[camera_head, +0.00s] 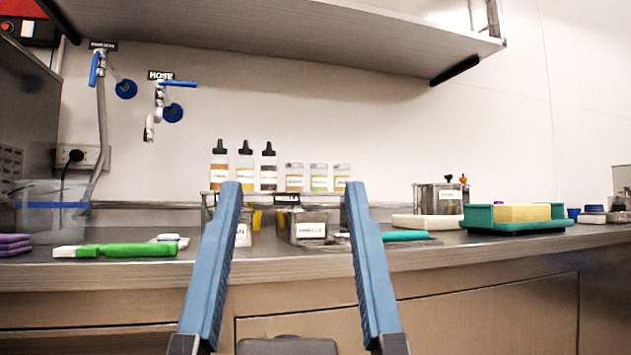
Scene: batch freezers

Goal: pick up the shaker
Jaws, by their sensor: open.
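My gripper (293,186) is open and empty, its two blue fingers pointing ahead at counter height. Three small clear labelled jars that look like shakers stand upright in a row on a raised rack: a pale brownish one (294,178), a green one (318,178) and a yellowish one (342,177). I cannot tell which is the shaker meant. In the picture the first two appear between the fingertips and the third just above the right fingertip. The jars look farther back than the fingers, with no contact seen.
Several black-capped squeeze bottles (245,166) stand left of the jars. Labelled metal containers (310,229) sit below the rack. A green-handled brush (130,250) lies at left; a teal tray with a yellow block (512,225) stands at right. A shelf (300,30) overhangs the counter (450,262).

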